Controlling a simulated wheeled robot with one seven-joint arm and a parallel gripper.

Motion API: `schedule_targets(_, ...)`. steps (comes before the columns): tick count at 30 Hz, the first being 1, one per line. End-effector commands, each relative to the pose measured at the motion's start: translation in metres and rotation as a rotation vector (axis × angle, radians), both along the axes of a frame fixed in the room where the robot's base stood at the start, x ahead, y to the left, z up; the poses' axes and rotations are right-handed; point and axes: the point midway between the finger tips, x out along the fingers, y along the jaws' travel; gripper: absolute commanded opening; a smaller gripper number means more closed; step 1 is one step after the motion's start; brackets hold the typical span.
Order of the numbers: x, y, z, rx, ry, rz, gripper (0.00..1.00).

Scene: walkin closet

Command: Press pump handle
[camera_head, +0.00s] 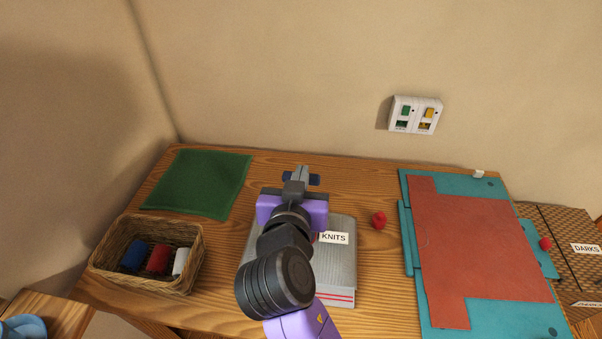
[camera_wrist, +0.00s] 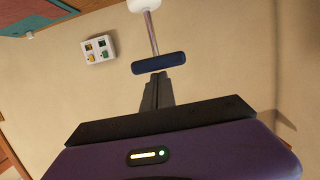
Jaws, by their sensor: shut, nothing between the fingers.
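The pump handle (camera_wrist: 159,63) is a dark blue crossbar on a thin metal rod. The rod runs to a white pump body (camera_wrist: 143,5), cut off by the top edge of the wrist view. In the head view the ends of the handle (camera_head: 315,180) show on both sides of my fingers, and my gripper hides the rod and body. My gripper (camera_head: 301,171) has its fingers shut and empty. In the wrist view the fingertips (camera_wrist: 164,76) point at the middle of the handle and look very close to it; I cannot tell whether they touch.
A wicker basket (camera_head: 109,270) with rolled cloths and a green mat (camera_head: 197,183) lie left. A red ball (camera_head: 379,220) and a teal board with red cloth (camera_head: 480,245) lie right. A switch panel (camera_head: 415,114) hangs on the wall.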

Motion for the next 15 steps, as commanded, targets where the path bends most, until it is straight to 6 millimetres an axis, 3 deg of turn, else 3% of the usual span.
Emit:
schedule_targets(5, 0.000, 0.000, -0.015, 0.000, 0.001, 0.000, 0.00)
schedule_targets(15, 0.000, 0.000, -0.064, -0.001, 0.002, -0.001, 0.00)
